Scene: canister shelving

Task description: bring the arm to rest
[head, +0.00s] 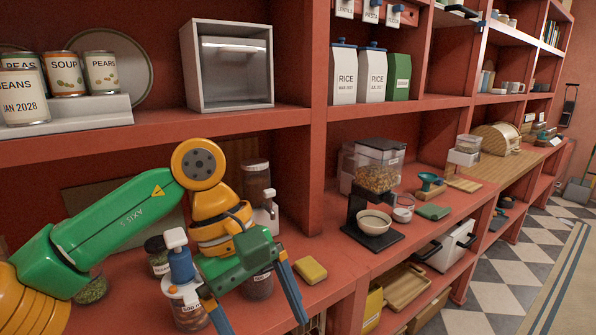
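My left arm comes in from the left over the lower shelf. My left gripper (265,324) is at the bottom of the head view, its two blue fingers pointing down and spread wide apart. Nothing shows clasped between the fingertips, which reach close to the bottom edge of the picture. A dark-filled jar (258,288) shows behind and below the gripper's palm; whether the gripper touches it I cannot tell. My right gripper is not in view.
A jar with a blue-handled piece above it (188,312) stands close left of the gripper, and a yellow sponge (310,270) lies to its right. A grain dispenser (378,170) stands farther right. Cans (65,74) and a grey box (229,66) stand on the shelf above.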

